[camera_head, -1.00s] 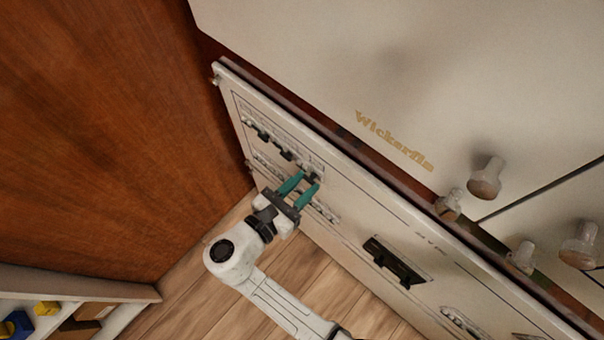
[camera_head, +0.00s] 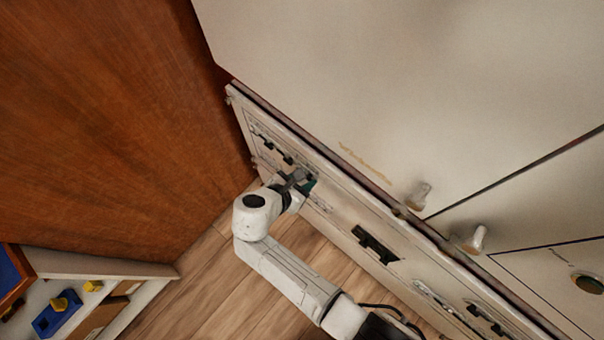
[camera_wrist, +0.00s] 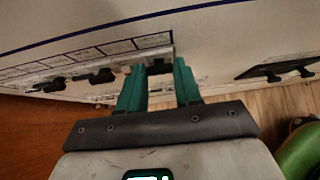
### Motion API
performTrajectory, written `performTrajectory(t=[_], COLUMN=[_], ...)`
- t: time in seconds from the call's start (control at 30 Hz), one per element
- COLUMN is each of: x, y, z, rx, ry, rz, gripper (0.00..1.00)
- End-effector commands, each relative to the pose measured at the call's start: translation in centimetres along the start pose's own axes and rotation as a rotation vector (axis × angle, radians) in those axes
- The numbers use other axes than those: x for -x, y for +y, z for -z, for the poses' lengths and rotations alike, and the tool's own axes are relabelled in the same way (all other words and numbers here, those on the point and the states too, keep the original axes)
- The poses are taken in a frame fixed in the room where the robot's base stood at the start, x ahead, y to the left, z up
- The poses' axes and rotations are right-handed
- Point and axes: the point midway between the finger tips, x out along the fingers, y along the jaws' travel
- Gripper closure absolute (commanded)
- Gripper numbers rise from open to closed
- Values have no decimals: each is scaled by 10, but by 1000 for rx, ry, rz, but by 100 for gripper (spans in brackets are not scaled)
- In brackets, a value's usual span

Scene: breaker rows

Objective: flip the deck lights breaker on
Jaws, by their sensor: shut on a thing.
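The breaker panel (camera_head: 335,212) is a pale upright board with black toggles in rows under small labels. The labels are too small to read, so I cannot tell which breaker is the deck lights one. My gripper (camera_head: 307,184) is at the right end of the upper row. In the wrist view, the teal fingers of my gripper (camera_wrist: 158,76) stand either side of a black breaker toggle (camera_wrist: 160,68) and are shut on it. Other black toggles (camera_wrist: 92,76) lie to the left in the same row. The fingers partly hide the lower row.
A black handle-like fitting (camera_head: 375,245) sits on the panel right of my gripper. Clear knobs (camera_head: 475,240) stick out on the pale front above. A wooden wall (camera_head: 120,110) stands close on the left. A shelf with blue and yellow things (camera_head: 65,308) is at lower left.

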Motion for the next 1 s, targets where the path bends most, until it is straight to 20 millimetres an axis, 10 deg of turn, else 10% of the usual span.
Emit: performTrajectory(t=[0.6,0.63,1.0], x=[-1,-1,0], y=[0,0,0], z=[-2,-2,-2], rx=[-1,-1,0], ry=[37,36,36], rz=[1,1,0], gripper=[96,65,40])
